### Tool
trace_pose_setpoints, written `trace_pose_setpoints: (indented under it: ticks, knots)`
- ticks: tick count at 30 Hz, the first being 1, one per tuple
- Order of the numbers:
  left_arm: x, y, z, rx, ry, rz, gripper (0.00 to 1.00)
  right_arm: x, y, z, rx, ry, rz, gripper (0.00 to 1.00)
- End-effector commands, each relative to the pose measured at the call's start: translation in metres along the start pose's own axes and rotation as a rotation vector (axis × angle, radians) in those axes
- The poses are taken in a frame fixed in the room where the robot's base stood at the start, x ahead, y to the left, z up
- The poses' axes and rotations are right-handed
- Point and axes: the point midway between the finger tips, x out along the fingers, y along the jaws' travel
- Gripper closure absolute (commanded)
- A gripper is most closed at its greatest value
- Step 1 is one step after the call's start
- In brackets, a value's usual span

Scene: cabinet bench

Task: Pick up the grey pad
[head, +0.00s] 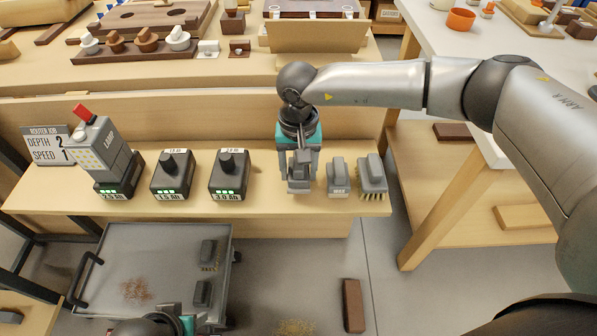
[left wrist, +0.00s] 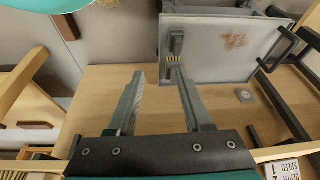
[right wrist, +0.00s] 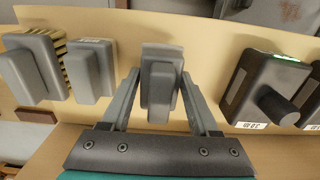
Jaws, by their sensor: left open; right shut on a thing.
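The grey pad (head: 299,186), a small block with a raised grip, is at the bench shelf, left of the block marked WAX (head: 338,175). My right gripper (head: 299,168) comes down over it from above and is shut on its grip. In the right wrist view the pad (right wrist: 161,83) sits between the fingers of my right gripper (right wrist: 160,98). I cannot tell whether its base touches the shelf. My left gripper (left wrist: 160,85) is open and empty in the left wrist view; only part of that arm shows at the head view's bottom edge.
A bristle brush (head: 372,175) stands right of the WAX block. Two battery units (head: 231,172) (head: 172,174) and a lamp (head: 107,155) stand to the left on the shelf (head: 270,205). A grey tray cart (head: 130,240) holding brushes is below.

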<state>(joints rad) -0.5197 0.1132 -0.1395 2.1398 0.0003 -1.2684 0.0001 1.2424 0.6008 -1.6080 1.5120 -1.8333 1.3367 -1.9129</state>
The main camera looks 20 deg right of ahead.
Motion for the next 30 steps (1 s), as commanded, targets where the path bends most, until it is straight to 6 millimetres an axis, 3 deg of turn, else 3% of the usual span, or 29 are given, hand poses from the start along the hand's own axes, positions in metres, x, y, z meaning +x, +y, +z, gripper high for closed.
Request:
trace_pose_setpoints:
  ticks: [15, 24, 30]
  knots:
    - [0.058, 0.003, 0.061, 0.005, -0.128, 0.007, 0.5, -0.128, -0.001, -0.001, -0.001, 0.004, -0.003, 0.97]
    - [0.079, -0.003, 0.079, 0.011, -0.132, -0.002, 0.5, -0.167, 0.0, 0.0, -0.001, 0.002, -0.002, 0.97]
    - [0.084, -0.005, 0.085, 0.012, -0.133, -0.005, 0.5, -0.176, 0.0, 0.0, -0.001, 0.002, -0.001, 0.97]
